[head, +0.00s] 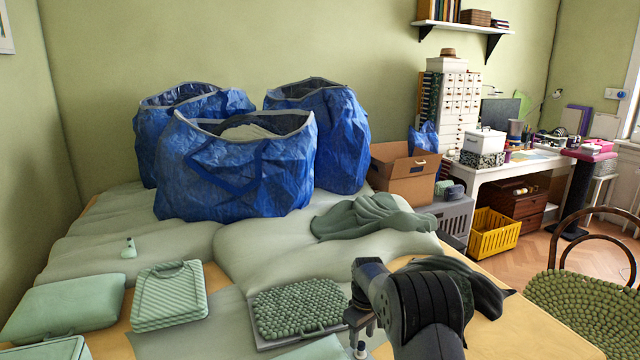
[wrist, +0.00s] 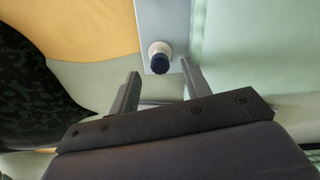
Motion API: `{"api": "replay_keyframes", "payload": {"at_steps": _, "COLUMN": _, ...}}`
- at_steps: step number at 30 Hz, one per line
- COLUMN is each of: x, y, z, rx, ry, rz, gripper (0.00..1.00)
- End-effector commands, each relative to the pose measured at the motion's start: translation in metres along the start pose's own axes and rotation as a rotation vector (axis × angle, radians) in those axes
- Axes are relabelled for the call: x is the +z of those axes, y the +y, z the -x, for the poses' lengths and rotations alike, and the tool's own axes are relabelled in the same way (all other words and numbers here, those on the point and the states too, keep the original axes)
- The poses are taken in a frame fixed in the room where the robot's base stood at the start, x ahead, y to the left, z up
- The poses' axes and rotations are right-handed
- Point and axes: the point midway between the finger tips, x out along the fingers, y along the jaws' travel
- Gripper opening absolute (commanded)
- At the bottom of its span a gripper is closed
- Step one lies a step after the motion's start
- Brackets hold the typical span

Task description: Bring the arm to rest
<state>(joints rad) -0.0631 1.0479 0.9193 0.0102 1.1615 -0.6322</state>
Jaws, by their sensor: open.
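My arm reaches in from the bottom of the head view, bent over the near part of the bed. My gripper (head: 361,328) points down there, partly hidden by the arm. In the wrist view my gripper (wrist: 160,76) is open, its two dark fingers apart. A small round thing with a dark blue top and a pale rim (wrist: 160,57) shows just beyond and between the fingertips. It stands on a pale grey-blue strip. I cannot tell how far below the fingers it is. Nothing is seen gripped.
Blue bags (head: 235,170) stand at the back of the bed. A beaded green case (head: 300,308) and a striped green case (head: 169,295) lie in front. Dark cloth (head: 475,285) lies right beside my arm. A cardboard box (head: 405,172) and a chair (head: 585,300) are further right.

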Motion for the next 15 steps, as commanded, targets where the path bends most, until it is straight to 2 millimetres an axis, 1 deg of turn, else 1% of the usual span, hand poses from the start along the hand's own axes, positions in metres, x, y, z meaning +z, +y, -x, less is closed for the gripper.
{"api": "replay_keyframes", "payload": {"at_steps": 1, "x": 0.001, "y": -0.001, "z": -0.012, "rx": -0.003, "ry": -0.003, "rz": 0.000, "gripper": 0.46}}
{"api": "replay_keyframes", "payload": {"at_steps": 5, "x": 0.001, "y": -0.001, "z": -0.039, "rx": -0.003, "ry": -0.004, "rz": 0.000, "gripper": 0.46}}
{"api": "replay_keyframes", "payload": {"at_steps": 7, "x": -0.001, "y": 0.000, "z": -0.020, "rx": 0.002, "ry": 0.003, "rz": 0.000, "gripper": 0.46}}
{"api": "replay_keyframes", "payload": {"at_steps": 9, "x": -0.001, "y": 0.000, "z": -0.008, "rx": 0.001, "ry": 0.002, "rz": 0.000, "gripper": 0.46}}
{"api": "replay_keyframes", "payload": {"at_steps": 10, "x": 0.000, "y": -0.001, "z": -0.008, "rx": -0.001, "ry": 0.000, "rz": 0.000, "gripper": 0.46}}
{"api": "replay_keyframes", "payload": {"at_steps": 15, "x": -0.001, "y": 0.000, "z": 0.024, "rx": 0.001, "ry": 0.002, "rz": 0.000, "gripper": 0.46}}
